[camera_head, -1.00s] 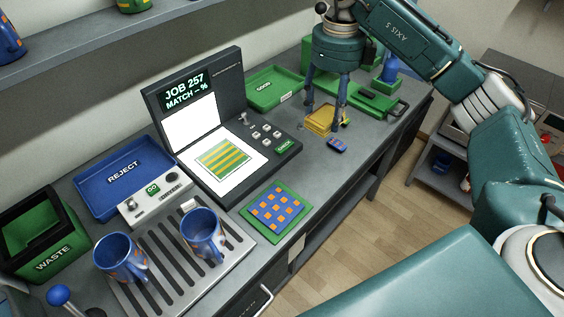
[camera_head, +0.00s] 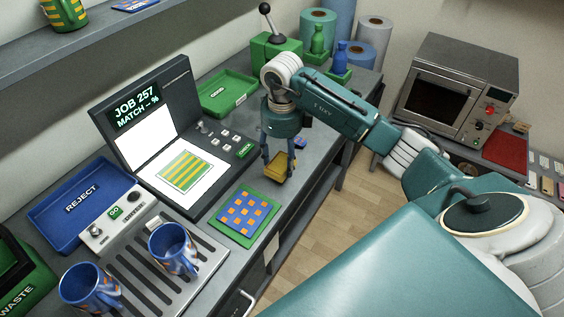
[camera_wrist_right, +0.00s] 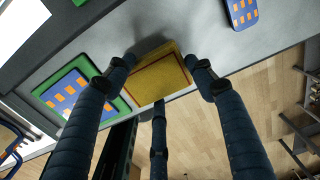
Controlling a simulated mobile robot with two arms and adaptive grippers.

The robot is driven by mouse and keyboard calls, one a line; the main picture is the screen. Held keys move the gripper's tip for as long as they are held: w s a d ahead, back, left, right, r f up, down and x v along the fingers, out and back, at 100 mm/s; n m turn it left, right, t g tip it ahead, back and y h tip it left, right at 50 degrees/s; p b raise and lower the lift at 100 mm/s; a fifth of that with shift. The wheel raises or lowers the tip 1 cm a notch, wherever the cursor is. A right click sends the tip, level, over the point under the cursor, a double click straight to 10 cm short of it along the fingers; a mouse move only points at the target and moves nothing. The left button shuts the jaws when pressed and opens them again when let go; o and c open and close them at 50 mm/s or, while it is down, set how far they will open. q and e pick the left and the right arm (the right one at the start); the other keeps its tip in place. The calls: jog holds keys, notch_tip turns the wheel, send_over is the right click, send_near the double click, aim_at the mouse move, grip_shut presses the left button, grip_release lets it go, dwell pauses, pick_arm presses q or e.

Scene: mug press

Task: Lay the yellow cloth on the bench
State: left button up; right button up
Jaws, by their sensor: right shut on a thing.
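The yellow cloth (camera_head: 281,170) is a small folded square held by my right gripper (camera_head: 279,158) at the bench's front edge. In the right wrist view the cloth (camera_wrist_right: 158,82) lies between the dark fingers of my right gripper (camera_wrist_right: 160,68), which are shut on it. I cannot tell whether the cloth touches the bench top. The grey bench (camera_head: 318,128) runs from the lower left to the back. My left gripper is not in view.
A green-bordered blue pad with orange squares (camera_head: 244,215) lies left of the cloth, and a small blue patterned piece (camera_head: 300,143) behind it. The press screen (camera_head: 137,120), green GOOD tray (camera_head: 228,92) and two blue mugs (camera_head: 172,250) stand on the bench.

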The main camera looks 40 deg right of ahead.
notch_tip(320, 180, down, 2)
jog(key=shift+f, duration=0.2)
jog(key=shift+f, duration=0.2)
jog(key=o, duration=1)
